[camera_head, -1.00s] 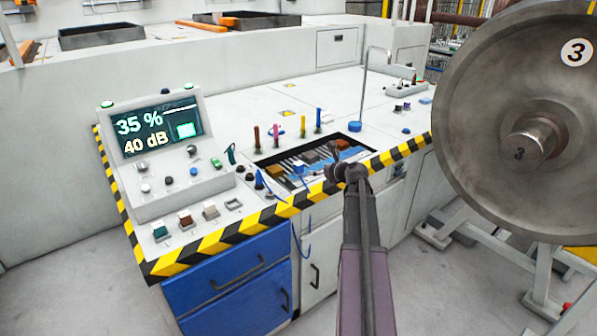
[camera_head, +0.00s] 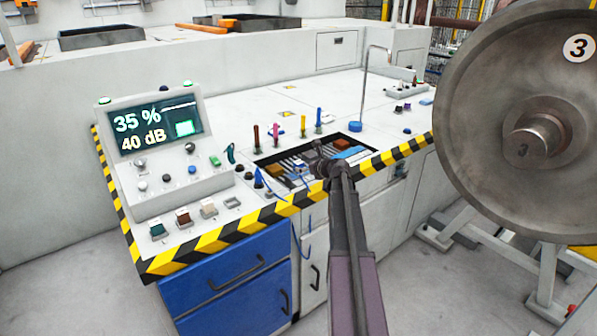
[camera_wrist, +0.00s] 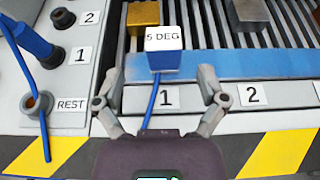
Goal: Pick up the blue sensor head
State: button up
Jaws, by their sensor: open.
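The blue sensor head (camera_wrist: 165,60) is a small blue block with a white top marked "5 DEG". A blue cable runs from it toward my gripper. In the wrist view it is upright at the front of the slotted tray, behind the label "1". My gripper (camera_wrist: 160,78) is open, with one finger to each side of the block's front and nothing gripped. Whether the fingers are level with it I cannot tell. In the head view my gripper (camera_head: 321,160) is over the front of the tray recess, and the sensor head is small and partly hard to make out.
A brass block (camera_wrist: 143,13) and a grey block (camera_wrist: 250,12) sit behind in the tray. A striped edge (camera_wrist: 272,152) runs along the front. A large wheel (camera_head: 520,120) stands right.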

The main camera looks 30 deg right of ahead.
aim_at(301, 166)
jog(key=shift+w+f, duration=0.1)
dwell(0.3)
jog(key=b+x, duration=0.1)
jog(key=x, duration=0.1)
jog(key=b+x, duration=0.1)
jog(key=x, duration=0.1)
jog(key=shift+d+f, duration=0.2)
jog(key=shift+d, duration=0.05)
jog(key=shift+w+f, duration=0.1)
jog(key=shift+w, duration=0.35)
grip_shut()
